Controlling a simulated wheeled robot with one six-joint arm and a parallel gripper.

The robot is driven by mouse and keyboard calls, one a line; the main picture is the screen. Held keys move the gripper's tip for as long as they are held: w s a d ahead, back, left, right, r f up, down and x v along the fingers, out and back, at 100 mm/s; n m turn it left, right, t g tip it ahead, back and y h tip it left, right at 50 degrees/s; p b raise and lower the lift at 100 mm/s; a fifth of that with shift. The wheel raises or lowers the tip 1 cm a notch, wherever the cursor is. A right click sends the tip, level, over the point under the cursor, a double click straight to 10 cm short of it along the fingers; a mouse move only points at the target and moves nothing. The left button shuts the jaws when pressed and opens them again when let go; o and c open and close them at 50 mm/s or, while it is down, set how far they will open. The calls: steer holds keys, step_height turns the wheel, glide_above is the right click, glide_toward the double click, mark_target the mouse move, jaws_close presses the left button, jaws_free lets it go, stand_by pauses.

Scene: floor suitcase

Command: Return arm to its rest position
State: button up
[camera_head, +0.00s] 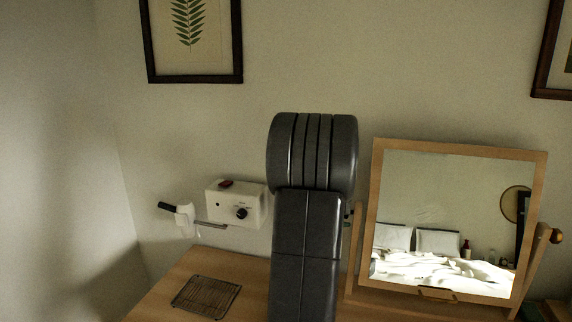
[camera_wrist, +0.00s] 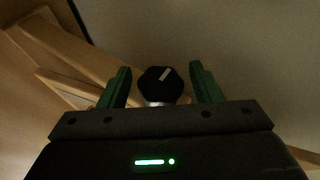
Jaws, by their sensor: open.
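My arm (camera_head: 308,225) rises dark grey through the middle of the head view and bends over at a thick ridged joint. My gripper is hidden in that view. In the wrist view my gripper (camera_wrist: 160,70) is open, with its two green fingers wide apart. A black round knob (camera_wrist: 152,85) with a pale mark shows between the fingers, with clear gaps on both sides. I cannot tell how far beyond the fingertips it is, or whether it is the dark dial on the white box (camera_head: 222,200) on the wall.
A wood-framed tilting mirror (camera_head: 545,180) stands close to the right of my arm. A wire rack (camera_head: 206,297) lies on the wooden tabletop (camera_head: 165,300). A white holder with a black handle (camera_head: 168,207) is at the left. Framed pictures (camera_head: 193,79) hang above. Bare wall lies between.

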steer(key=shift+f+t+b, duration=0.1)
steer(key=shift+t+b, duration=0.2)
steer(key=shift+f+m+t+h+b, duration=0.15)
steer(key=shift+m+t+h+b, duration=0.2)
steer(key=shift+b, duration=0.5)
steer(key=t+b, duration=0.1)
steer(key=b, duration=0.1)
steer(key=shift+h+b, duration=0.3)
steer(key=shift+h, duration=0.05)
steer(key=m+t+h+b, duration=0.1)
steer(key=b, duration=0.8)
steer(key=shift+t, duration=0.35)
steer(key=shift+r+t+b, duration=0.3)
steer(key=shift+b, duration=0.85)
